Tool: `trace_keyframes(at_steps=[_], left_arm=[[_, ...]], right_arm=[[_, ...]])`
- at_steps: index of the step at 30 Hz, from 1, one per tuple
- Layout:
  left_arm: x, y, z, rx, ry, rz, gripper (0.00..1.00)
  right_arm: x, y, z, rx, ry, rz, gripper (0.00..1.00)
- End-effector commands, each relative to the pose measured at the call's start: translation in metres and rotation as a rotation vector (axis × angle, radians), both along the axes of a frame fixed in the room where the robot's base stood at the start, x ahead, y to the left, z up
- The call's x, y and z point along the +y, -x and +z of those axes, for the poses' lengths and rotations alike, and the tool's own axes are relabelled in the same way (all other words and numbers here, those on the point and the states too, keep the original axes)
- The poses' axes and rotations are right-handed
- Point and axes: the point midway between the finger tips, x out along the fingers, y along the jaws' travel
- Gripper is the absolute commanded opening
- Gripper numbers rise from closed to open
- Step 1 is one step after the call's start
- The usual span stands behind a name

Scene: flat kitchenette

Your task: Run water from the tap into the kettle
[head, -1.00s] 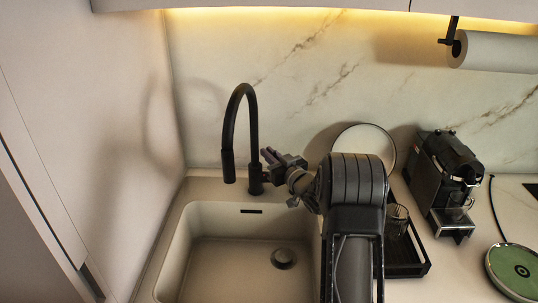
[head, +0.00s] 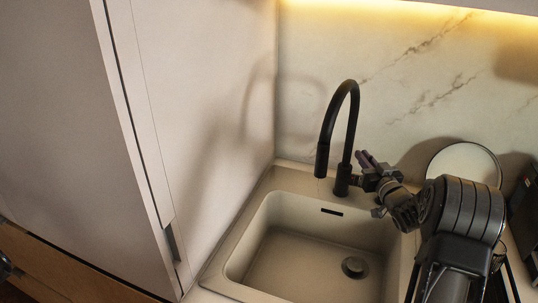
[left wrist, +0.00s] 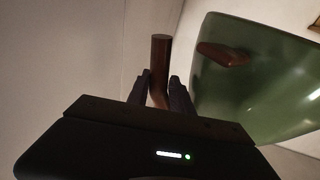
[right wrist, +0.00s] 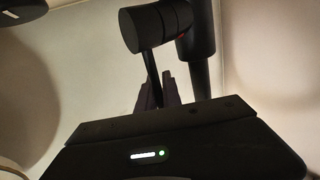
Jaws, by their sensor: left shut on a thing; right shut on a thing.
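The black tap (head: 349,125) arches over the sink, its spout end (head: 322,160) above the sink's back left. No stream shows below it. My right gripper (head: 366,165) is beside the tap's base. In the right wrist view its fingers (right wrist: 160,92) are shut on the tap's thin lever (right wrist: 152,72), which comes from a round black body (right wrist: 158,25). The green kettle (left wrist: 245,90), with a brown lid knob (left wrist: 225,54), shows only in the left wrist view. My left gripper (left wrist: 158,92) is shut on its brown handle (left wrist: 159,58). The kettle's spout is hidden.
The beige sink basin (head: 300,262) is empty, with a round drain (head: 354,267). A tall cabinet (head: 120,140) and wall close off the left side. A round plate (head: 465,162) leans at the back right, behind my right arm. A dark machine (head: 525,205) is cut off at right.

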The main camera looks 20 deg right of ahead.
Motion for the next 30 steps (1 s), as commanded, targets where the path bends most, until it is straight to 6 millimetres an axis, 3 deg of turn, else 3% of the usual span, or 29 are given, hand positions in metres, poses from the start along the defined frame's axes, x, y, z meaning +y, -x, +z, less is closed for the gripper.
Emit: trace_keyframes(at_steps=[1, 3, 11, 23, 24, 30], left_arm=[[0.000, 0.000, -0.017, -0.005, -0.008, -0.001, 0.00], [0.000, 0.000, -0.033, -0.005, -0.008, -0.001, 0.00], [0.000, 0.000, -0.077, -0.006, -0.009, -0.001, 0.00], [0.000, 0.000, -0.079, -0.006, -0.009, -0.001, 0.00], [0.000, 0.000, -0.079, -0.006, -0.009, -0.001, 0.00], [0.000, 0.000, -0.079, -0.006, -0.009, -0.001, 0.00]], right_arm=[[-0.002, 0.002, -0.010, -0.025, -0.023, 0.001, 0.00], [-0.005, 0.004, -0.012, -0.059, -0.065, 0.001, 0.00], [-0.015, 0.013, -0.011, -0.174, -0.203, 0.001, 0.00], [-0.016, 0.014, -0.005, -0.197, -0.237, 0.004, 0.00], [-0.016, 0.014, -0.005, -0.197, -0.237, 0.004, 0.10], [-0.017, 0.015, -0.004, -0.198, -0.236, 0.003, 0.26]])
